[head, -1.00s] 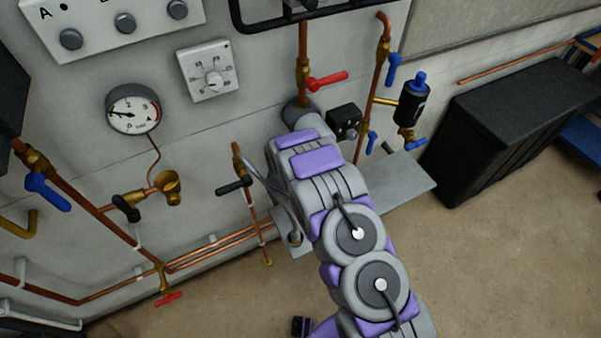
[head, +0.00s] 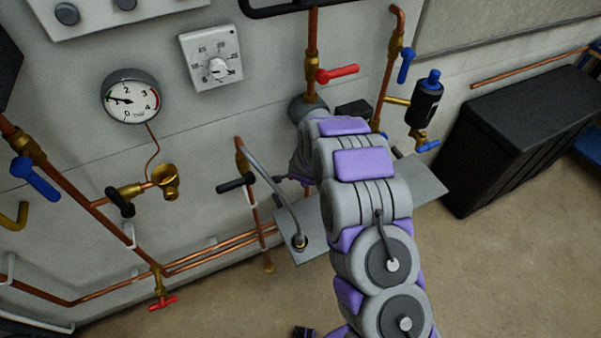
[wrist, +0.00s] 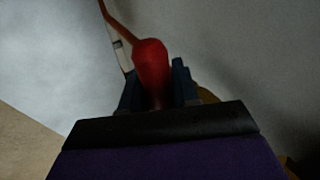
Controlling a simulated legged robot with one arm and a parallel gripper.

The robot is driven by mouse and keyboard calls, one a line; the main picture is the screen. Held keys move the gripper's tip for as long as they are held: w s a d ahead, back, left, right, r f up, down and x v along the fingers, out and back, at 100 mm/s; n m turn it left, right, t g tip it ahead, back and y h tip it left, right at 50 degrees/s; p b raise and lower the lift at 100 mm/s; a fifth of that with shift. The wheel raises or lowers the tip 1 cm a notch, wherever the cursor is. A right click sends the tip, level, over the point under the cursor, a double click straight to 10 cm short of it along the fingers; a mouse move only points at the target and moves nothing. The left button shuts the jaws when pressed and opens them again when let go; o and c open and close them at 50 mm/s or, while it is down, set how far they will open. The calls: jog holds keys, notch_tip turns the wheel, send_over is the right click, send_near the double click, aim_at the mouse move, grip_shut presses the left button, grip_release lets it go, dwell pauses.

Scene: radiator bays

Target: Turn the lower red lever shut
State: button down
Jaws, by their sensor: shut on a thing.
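A red lever (wrist: 152,65) stands between the two dark fingers of my gripper (wrist: 157,88) in the wrist view, and the gripper is shut on it. Its rounded red end sticks out past the fingers; its valve body is mostly hidden. In the head view my arm covers my gripper and this held lever. Another red lever (head: 337,73) sits higher on the vertical copper pipe, points right, and is clear of my arm. A small red handle (head: 163,303) is low at the left, far from my arm.
A grey shelf plate (head: 420,188) with a grey hose end lies beside my arm. Right of it are a blue lever (head: 406,65), a black cylinder with blue cap (head: 425,103) and a large black box (head: 520,130). A black-handled valve (head: 236,183) is left. The front floor is open.

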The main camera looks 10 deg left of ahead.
jog(key=shift+w, duration=0.15)
jog(key=c, duration=0.9)
grip_release()
jog(key=p+v, duration=0.3)
jog(key=v, duration=1.4)
jog(key=shift+r+p, duration=0.1)
jog(key=shift+p, duration=0.3)
